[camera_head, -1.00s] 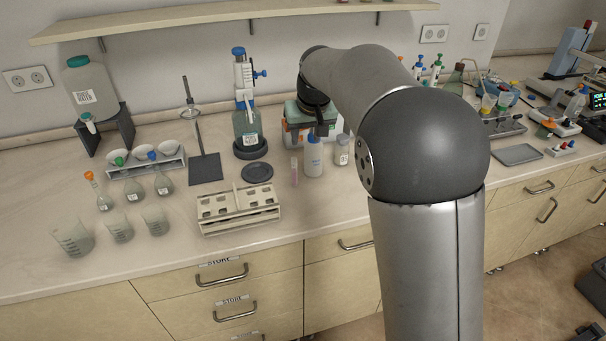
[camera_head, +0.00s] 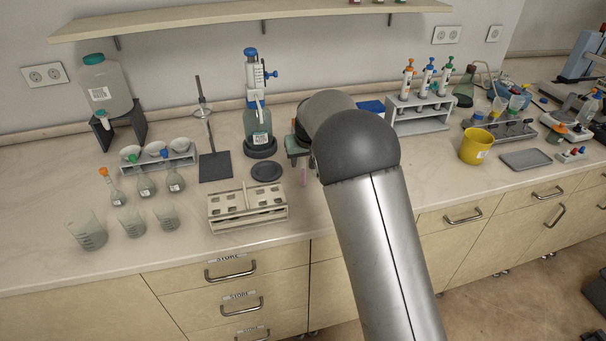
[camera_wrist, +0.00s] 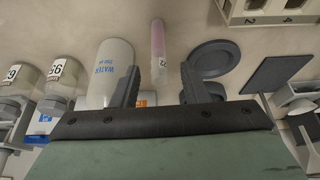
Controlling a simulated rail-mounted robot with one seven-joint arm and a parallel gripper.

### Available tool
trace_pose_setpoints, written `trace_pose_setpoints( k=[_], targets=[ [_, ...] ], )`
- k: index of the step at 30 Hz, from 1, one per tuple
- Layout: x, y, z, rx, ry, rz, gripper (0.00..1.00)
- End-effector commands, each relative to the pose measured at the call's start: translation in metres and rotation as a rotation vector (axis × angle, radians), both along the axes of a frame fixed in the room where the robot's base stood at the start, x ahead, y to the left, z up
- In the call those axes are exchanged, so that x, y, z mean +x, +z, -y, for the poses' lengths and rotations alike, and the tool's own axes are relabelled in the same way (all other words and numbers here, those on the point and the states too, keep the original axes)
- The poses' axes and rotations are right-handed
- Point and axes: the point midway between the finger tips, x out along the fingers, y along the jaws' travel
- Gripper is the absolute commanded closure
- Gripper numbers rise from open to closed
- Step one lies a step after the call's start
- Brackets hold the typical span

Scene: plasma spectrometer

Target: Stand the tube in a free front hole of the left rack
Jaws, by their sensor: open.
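The tube (camera_head: 303,175) is slim with pink contents and stands upright on the bench, right of the rack; my arm partly crowds it in the head view. In the head view the gripper is mostly hidden behind my arm. The left rack (camera_head: 247,220) is cream, with rows of holes and an upright centre handle. Its numbered edge (camera_wrist: 262,20) shows at the wrist view's upper right.
A white water bottle (camera_wrist: 110,70) stands close beside the tube, near the left finger. A dark round disc (camera_head: 266,171) lies behind the rack. A bottle-top dispenser (camera_head: 257,120) stands behind it. Glass beakers (camera_head: 131,222) stand left of the rack. A yellow bucket (camera_head: 476,147) is far right.

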Motion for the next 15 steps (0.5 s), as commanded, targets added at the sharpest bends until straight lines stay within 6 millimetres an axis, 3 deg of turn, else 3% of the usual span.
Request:
trace_pose_setpoints(
  k=[9,15],
  targets=[
    [0.016,-0.038,-0.004,-0.002,0.0,-0.002,0.59],
    [0.017,-0.042,-0.005,0.0,0.0,0.0,0.59]
  ],
)
